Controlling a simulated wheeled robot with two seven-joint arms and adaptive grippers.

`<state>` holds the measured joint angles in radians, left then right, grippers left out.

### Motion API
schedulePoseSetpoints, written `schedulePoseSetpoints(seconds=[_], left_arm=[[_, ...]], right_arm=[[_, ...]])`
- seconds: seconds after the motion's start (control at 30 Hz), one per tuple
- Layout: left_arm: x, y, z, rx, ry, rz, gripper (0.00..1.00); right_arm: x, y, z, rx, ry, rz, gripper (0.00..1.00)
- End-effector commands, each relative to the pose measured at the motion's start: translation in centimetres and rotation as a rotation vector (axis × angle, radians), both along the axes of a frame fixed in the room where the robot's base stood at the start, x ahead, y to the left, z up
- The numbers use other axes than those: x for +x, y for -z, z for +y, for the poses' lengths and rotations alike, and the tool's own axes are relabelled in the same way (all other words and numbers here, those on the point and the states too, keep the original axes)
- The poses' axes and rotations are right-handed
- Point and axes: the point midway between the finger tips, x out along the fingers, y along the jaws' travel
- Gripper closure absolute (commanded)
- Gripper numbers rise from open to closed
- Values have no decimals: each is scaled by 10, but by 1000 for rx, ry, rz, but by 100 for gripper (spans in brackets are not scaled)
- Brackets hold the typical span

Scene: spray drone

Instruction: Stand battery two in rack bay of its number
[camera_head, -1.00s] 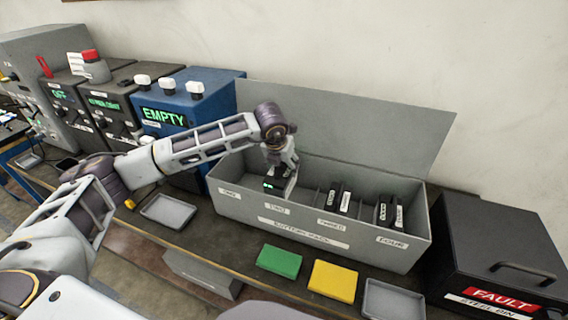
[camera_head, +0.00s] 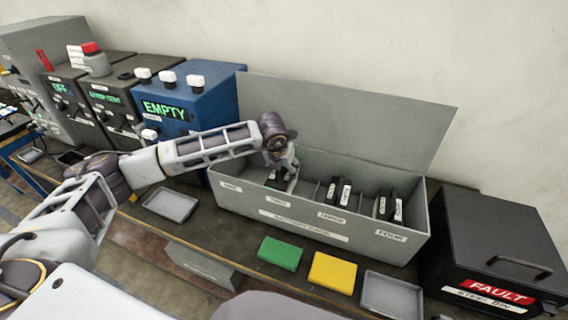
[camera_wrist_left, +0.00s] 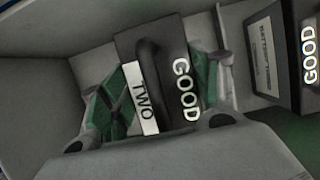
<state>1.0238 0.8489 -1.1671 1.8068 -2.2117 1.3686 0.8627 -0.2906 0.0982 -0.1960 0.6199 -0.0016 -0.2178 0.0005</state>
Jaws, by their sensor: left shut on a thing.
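Battery two (camera_wrist_left: 158,60) is a dark block with a handle and labels reading TWO and GOOD. My left gripper (camera_head: 280,168) is shut on it; its green-padded fingers lie on either side of the battery in the left wrist view. In the head view, the dark battery (camera_head: 277,181) is inside the grey battery rack (camera_head: 300,233), behind the front-wall label TWO (camera_head: 278,201). It looks roughly upright. Its lower end is hidden, so I cannot tell whether it touches the floor. My right gripper is out of view.
Several dark batteries stand in the rack behind labels THREE (camera_head: 331,217) and FOUR (camera_head: 391,236). One marked GOOD (camera_wrist_left: 308,55) is close by in the wrist view. The raised lid (camera_head: 345,120) is behind. A black steel bin (camera_head: 490,230) stands right; a blue EMPTY box (camera_head: 190,105) left.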

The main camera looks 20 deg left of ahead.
Motion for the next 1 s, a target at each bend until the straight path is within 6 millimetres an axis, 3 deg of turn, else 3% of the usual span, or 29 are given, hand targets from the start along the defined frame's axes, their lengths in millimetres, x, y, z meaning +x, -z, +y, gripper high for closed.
schedulePoseSetpoints(seconds=[0.3, 0.83, 0.87, 1.0], left_arm=[[2, 19, -1, -3, 1, -9, 100], [3, 22, -1, -3, 0, -10, 100], [0, 26, 0, 0, 0, -1, 35], [0, 26, 0, 0, 0, -1, 17]], right_arm=[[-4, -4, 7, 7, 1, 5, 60], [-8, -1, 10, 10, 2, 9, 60], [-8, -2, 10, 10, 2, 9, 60], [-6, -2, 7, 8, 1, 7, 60]])
